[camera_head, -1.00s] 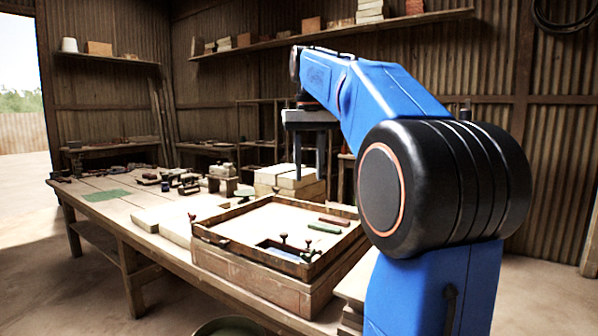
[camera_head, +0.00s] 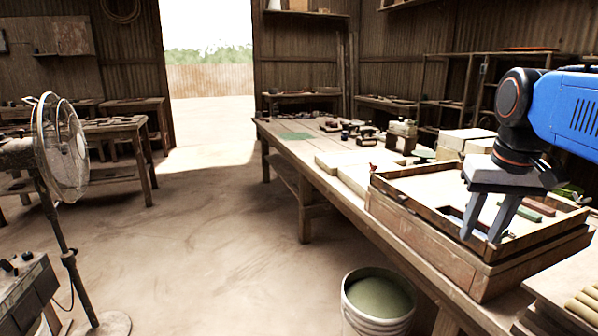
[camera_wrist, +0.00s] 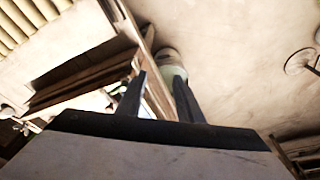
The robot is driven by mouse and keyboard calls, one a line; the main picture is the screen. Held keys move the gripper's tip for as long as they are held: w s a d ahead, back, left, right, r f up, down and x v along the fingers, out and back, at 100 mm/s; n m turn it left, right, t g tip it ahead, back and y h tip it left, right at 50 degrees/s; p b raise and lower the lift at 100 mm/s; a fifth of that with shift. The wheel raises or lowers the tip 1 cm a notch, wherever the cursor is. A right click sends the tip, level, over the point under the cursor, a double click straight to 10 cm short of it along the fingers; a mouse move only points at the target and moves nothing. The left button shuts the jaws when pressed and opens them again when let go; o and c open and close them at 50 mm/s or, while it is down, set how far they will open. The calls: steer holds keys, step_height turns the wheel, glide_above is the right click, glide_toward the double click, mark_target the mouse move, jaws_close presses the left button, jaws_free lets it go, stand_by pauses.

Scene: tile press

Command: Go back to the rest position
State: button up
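My gripper (camera_head: 481,238) hangs from my blue arm at the right of the head view, fingers pointing down. It is in front of and above the near side of the wooden tray (camera_head: 408,207) on the workbench. Its two grey fingers stand apart with nothing between them. They also show apart in the wrist view (camera_wrist: 160,82), with the bench edge and floor beyond them. My gripper hides part of the tray's inside. A green piece and a reddish piece (camera_head: 538,206) lie in the tray.
A white bucket of greenish liquid (camera_head: 378,297) stands on the floor beside the workbench (camera_head: 330,190). A fan (camera_head: 62,150) stands at the left. Pale blocks (camera_head: 465,140) sit behind the tray. Rods (camera_head: 585,305) lie at the lower right. The floor between fan and bench is clear.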

steer(key=s+a+f+n+t, duration=0.1)
steer(key=s+a+f, duration=0.2)
steer(key=f, duration=0.6)
steer(key=s+a+f+n+t, duration=0.1)
steer(key=s+a+f, duration=0.2)
steer(key=s+f, duration=0.4)
step_height(320, 180, down, 3)
steer(key=shift+s+r, duration=0.15)
steer(key=shift+s, duration=0.25)
stand_by(2.2)
